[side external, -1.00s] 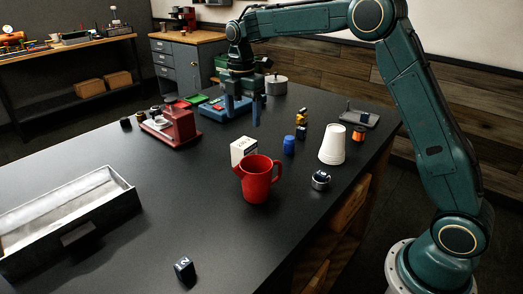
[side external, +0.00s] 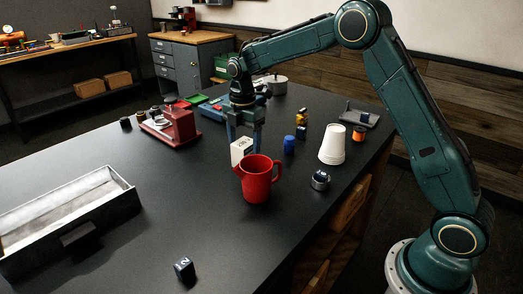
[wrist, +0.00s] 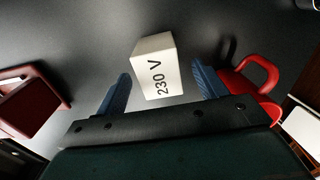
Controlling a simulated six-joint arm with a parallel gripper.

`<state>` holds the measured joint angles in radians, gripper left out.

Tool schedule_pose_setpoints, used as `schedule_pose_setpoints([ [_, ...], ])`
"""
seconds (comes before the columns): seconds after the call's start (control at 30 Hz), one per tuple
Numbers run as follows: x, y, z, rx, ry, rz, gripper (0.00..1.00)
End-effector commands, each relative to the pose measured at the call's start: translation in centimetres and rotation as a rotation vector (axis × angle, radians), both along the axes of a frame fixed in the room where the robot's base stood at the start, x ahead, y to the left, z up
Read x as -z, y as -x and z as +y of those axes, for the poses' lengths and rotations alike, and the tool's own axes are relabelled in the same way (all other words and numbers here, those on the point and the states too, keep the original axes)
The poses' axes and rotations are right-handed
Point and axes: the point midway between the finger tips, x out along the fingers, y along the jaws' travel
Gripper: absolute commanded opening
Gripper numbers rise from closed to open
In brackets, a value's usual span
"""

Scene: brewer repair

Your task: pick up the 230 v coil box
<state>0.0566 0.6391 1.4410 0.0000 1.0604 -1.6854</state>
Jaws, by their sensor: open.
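The 230 V coil box (side external: 241,149) is a small white box standing on the dark table, just behind the red jug. In the wrist view its labelled face, reading "230 V" (wrist: 158,68), lies between and a little beyond the two blue fingers. My gripper (side external: 244,142) is open and points down at the box, with the fingers to either side of it. The wrist view shows the gripper (wrist: 160,85) with nothing held between its fingers. The red jug (side external: 257,182) partly hides the space in front of the box, so I cannot tell whether a finger touches it.
The red jug stands close by the right finger in the wrist view (wrist: 255,85). A red device (side external: 178,128) is to the left. A blue cylinder (side external: 289,145), white cups (side external: 332,145) and a small metal-rimmed part (side external: 320,180) stand to the right.

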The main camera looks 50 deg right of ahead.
Motion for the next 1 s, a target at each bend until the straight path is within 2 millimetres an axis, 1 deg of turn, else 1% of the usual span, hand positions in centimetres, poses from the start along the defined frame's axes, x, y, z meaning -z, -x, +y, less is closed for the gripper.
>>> schedule_pose_setpoints([
  [0.3, 3.4, 0.0, 0.0, 0.000, -0.001, 0.004, 0.71],
  [0.43, 4.5, -0.1, 0.0, 0.000, -0.001, 0.003, 0.71],
  [0.57, 4.9, -0.1, 0.0, 0.000, 0.000, 0.001, 0.71],
  [1.0, 4.9, -0.1, 0.0, 0.000, 0.000, 0.001, 0.71],
])
